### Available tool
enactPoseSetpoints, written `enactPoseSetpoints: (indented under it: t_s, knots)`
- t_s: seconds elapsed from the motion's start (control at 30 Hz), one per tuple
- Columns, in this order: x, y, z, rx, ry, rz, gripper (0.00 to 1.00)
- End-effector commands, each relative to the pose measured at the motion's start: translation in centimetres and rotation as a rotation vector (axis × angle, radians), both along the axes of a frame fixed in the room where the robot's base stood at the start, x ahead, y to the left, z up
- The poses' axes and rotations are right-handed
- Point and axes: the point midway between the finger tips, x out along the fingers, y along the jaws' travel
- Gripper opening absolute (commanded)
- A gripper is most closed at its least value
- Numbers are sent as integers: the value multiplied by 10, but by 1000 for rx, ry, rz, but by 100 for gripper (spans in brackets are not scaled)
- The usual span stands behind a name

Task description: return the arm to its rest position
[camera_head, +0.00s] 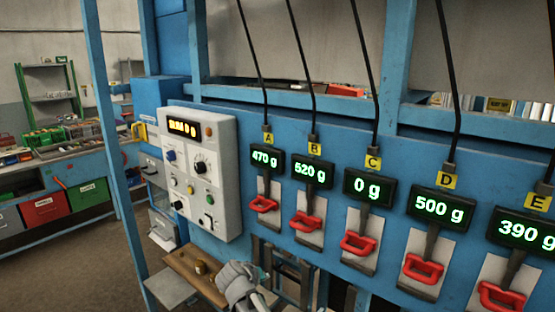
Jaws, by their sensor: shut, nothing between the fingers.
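My gripper (236,280) shows at the bottom, left of centre, as a small light grey shape. Its fingers are together and hold nothing that I can see. It appears in front of a brown wooden board (190,271), low beside the blue frame. Whether it touches the board I cannot tell. The rest of my arm is mostly cut off by the bottom edge.
A blue frame carries a grey control box (202,170) and several scale displays lettered A to E, such as display C (369,187), with red handles (358,243) below. A workbench (60,170) with bins stands at left. Floor is clear between.

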Motion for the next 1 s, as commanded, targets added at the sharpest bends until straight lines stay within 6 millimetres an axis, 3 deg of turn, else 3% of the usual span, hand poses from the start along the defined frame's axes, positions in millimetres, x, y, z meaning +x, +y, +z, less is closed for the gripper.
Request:
enactPoseSetpoints:
  t_s: [0.03, 0.2, 0.5, 0.8, 1.0]
  knots:
    - [-7, -20, -9, 16, 37, -31, 0]
    - [-27, -73, -33, 81, 164, -117, 0]
    - [-74, -146, -68, 227, 381, -232, 0]
    - [-128, -195, -92, 411, 573, -296, 0]
    - [-154, -211, -98, 512, 655, -305, 0]
